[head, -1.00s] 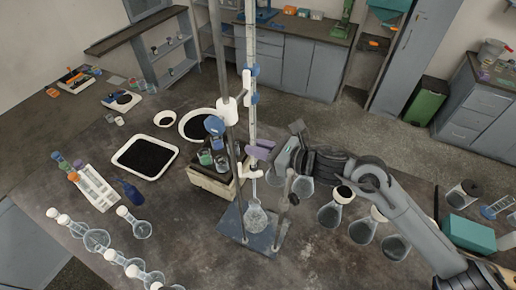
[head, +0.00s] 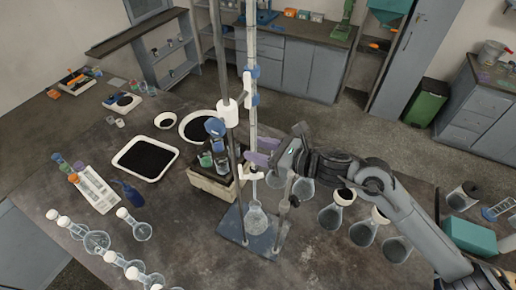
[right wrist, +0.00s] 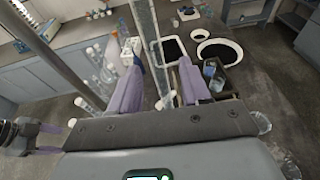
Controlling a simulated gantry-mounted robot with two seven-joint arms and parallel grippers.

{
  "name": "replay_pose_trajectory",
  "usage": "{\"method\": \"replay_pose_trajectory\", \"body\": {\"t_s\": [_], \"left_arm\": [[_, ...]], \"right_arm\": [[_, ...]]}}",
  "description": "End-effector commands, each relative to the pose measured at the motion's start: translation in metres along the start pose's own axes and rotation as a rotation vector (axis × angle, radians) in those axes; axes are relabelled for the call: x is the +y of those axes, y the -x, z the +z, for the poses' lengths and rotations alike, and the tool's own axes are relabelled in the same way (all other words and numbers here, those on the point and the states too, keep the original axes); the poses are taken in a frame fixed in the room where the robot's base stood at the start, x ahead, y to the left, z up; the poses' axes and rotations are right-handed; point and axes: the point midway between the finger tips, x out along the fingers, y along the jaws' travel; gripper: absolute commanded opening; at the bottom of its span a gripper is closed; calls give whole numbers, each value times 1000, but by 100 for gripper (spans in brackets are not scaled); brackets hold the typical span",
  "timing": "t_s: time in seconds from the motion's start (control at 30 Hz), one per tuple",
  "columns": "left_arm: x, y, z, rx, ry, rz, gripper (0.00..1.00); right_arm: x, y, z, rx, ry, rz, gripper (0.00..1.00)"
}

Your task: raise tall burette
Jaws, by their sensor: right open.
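The tall burette (head: 251,105) is a long clear tube standing upright, held by blue-and-white clamps at a metal stand with a blue-grey base (head: 250,236). Its lower end is over a glass flask (head: 256,218). My right gripper (head: 263,152) is at the burette's lower part, coming in from the right, open. In the right wrist view the tube (right wrist: 144,28) runs between the two purple fingers, with gaps on both sides; contact is not visible. A small dark part with purple strips at the left edge of that view (right wrist: 45,140) looks like my left gripper; its jaws are unclear.
A stand rod (head: 219,55) rises close left of the burette. A box of bottles (head: 210,184) stands behind its base. A white tray of black grains (head: 145,157) is at left; several flasks stand at lower left and right of the stand.

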Motion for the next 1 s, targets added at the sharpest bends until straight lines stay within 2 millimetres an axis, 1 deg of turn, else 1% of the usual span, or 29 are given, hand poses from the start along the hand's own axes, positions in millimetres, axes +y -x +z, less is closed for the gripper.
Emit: {"method": "replay_pose_trajectory", "body": {"t_s": [0.2, 0.4, 0.63, 0.77, 1.0], "left_arm": [[1, -6, 2, 0, 3, 3, 62], [3, -10, 3, 1, 10, 9, 62], [4, -11, 3, 2, 12, 10, 62], [3, -7, 2, 1, 12, 10, 62], [1, 1, -1, 0, 6, 5, 62]], "right_arm": [[-1, 25, -2, 1, 2, -3, 47], [0, 45, -2, 1, 1, -1, 47], [0, 55, 1, 1, 1, -1, 47], [0, 62, 10, 0, 1, -1, 47], [0, 87, 35, 1, 2, -1, 47]]}}
